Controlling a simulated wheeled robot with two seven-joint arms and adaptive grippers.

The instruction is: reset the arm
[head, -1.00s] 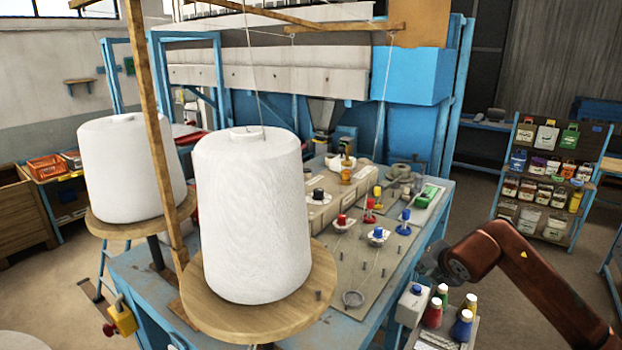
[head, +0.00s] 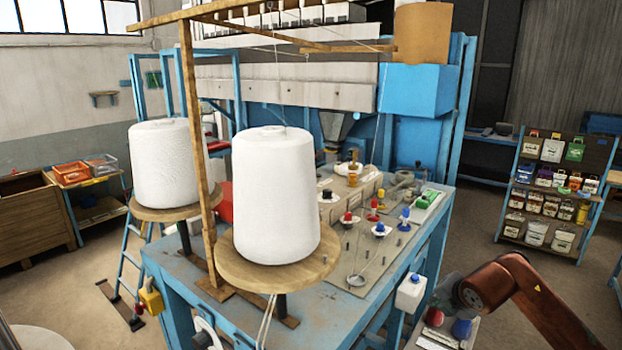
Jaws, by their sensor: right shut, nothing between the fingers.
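My right arm (head: 535,295) comes in from the lower right, reddish-brown, bent at a rounded joint. My right gripper (head: 447,293) is dark grey, small and partly hidden at the arm's end. It is shut with nothing seen in it. In the picture it lies over the small tray of bottles, beside the blue table's right edge; whether it touches a bottle I cannot tell. My left gripper is not in view.
White thread cones (head: 274,200) stand on round wooden discs by a wooden post (head: 193,130). The blue worktable (head: 185,265) carries a panel with coloured knobs. A red bottle (head: 434,317) and a blue bottle (head: 461,328) are close below the gripper. A shelf rack (head: 552,190) stands right.

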